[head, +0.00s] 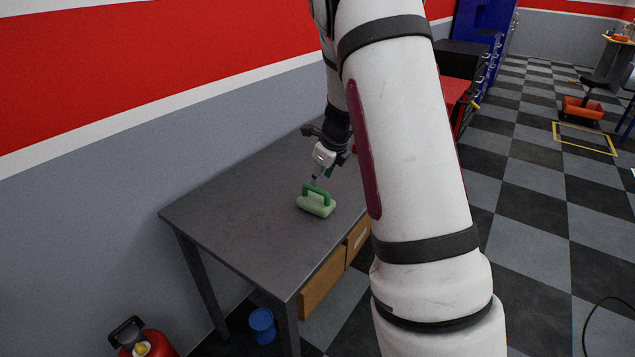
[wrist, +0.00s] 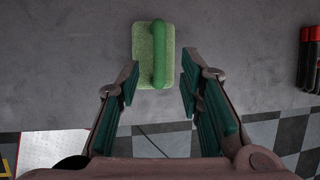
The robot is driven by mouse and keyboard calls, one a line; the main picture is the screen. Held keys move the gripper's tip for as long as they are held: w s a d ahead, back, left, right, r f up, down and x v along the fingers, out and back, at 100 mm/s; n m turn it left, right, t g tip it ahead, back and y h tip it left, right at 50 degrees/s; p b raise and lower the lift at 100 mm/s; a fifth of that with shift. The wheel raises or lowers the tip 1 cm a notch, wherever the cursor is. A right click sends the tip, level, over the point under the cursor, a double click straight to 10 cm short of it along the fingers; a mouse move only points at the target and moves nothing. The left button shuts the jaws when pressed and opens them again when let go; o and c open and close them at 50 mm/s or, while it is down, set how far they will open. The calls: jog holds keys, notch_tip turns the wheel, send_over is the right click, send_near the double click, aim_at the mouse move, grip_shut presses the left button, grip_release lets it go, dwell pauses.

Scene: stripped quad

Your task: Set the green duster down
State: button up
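The green duster (head: 316,204) is a pale green block with a darker green loop handle on top. In the head view it sits on the grey table, handle up, close to the front edge. In the wrist view the duster (wrist: 143,55) lies just beyond my fingertips, its handle (wrist: 159,55) roughly in line with the gap. My gripper (head: 315,182) is just above and behind the duster in the head view. In the wrist view the fingers of my gripper (wrist: 160,84) are apart, with nothing clasped between them.
The grey table (head: 235,215) has bare room left of the duster. Wooden drawers (head: 322,287) are under its front edge. Red and black items (wrist: 309,58) lie at the right in the wrist view. A blue bin (head: 262,326) and a red canister (head: 147,343) stand on the floor.

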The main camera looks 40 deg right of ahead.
jog(key=s+a+r+n+y, duration=0.3)
jog(key=s+a+r+n, duration=1.1)
jog(key=a+r, duration=0.35)
jog(key=s+a+n+h, duration=0.1)
jog(key=s+a+n, duration=0.2)
jog(key=s+n, duration=0.5)
jog(key=s+a+n+g+h, duration=0.1)
jog(key=s+a+n, duration=0.2)
jog(key=s+n, duration=0.6)
jog(key=s, duration=0.4)
jog(key=shift+a+r+n+p, duration=0.15)
jog(key=shift+r+n+p, duration=0.15)
notch_tip(320, 180, up, 3)
jog(key=shift+f+p, duration=0.2)
jog(key=shift+p, duration=0.8)
